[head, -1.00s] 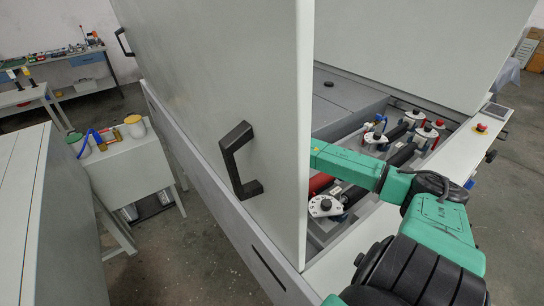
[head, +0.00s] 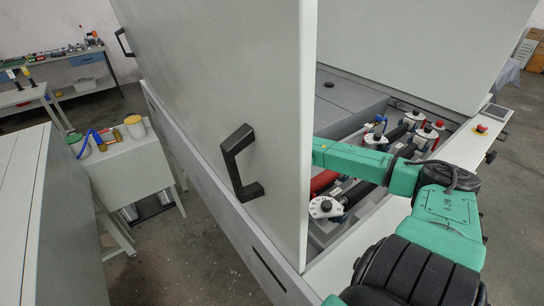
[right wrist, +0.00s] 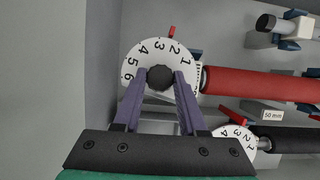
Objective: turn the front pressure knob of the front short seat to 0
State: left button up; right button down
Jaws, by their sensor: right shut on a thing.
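In the right wrist view, a white round dial (right wrist: 137,55) carries printed numbers and a black knob (right wrist: 160,78) at its centre. A small red marker (right wrist: 172,31) stands at the dial's upper edge, near the 2 and 3. My right gripper (right wrist: 159,84) has its two purple fingers shut on the knob, one on each side. The 0 mark cannot be made out. In the head view my right arm reaches left behind the large pale panel (head: 220,110), which hides the gripper and this knob. My left gripper is not in view.
A red cylinder (right wrist: 260,84) lies right of the dial, and a second numbered dial (right wrist: 232,136) with a black cylinder sits below it. A grey wall (right wrist: 60,60) is close on the left. More dials (head: 325,206) and cylinders show in the head view's open bay.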

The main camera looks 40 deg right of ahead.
jog(key=shift+d+r+n+y+p, duration=0.1)
jog(key=shift+n+y+p, duration=0.2)
jog(key=shift+n, duration=0.6)
jog(key=shift+n+y, duration=0.4)
jog(key=shift+n, duration=0.5)
jog(key=n, duration=0.1)
jog(key=n+y+b, duration=0.1)
jog(key=shift+d+f+n, duration=0.1)
jog(key=shift+f+n, duration=0.15)
jog(key=shift+n, duration=0.15)
jog(key=n+b, duration=0.2)
jog(key=n+g+y+b, duration=0.1)
jog(key=b, duration=0.2)
jog(key=n+b, duration=0.2)
jog(key=b, duration=0.1)
jog(key=shift+w+f+n+g+y, duration=0.1)
jog(key=shift+w+n+g+y, duration=0.2)
jog(key=shift+g, duration=0.1)
jog(key=shift+n+b, duration=0.4)
jog(key=shift+b, duration=0.05)
jog(key=shift+r+n+g, duration=0.25)
jog(key=shift+n+g, duration=0.05)
jog(key=shift+n, duration=0.2)
jog(key=n+g, duration=0.1)
jog(key=n, duration=0.1)
jog(key=shift+d+r+n+y, duration=0.1)
jog(key=shift+n+y, duration=0.2)
jog(key=shift+y, duration=0.1)
jog(key=shift+n+g, duration=0.9)
jog(key=shift+n, duration=1.3)
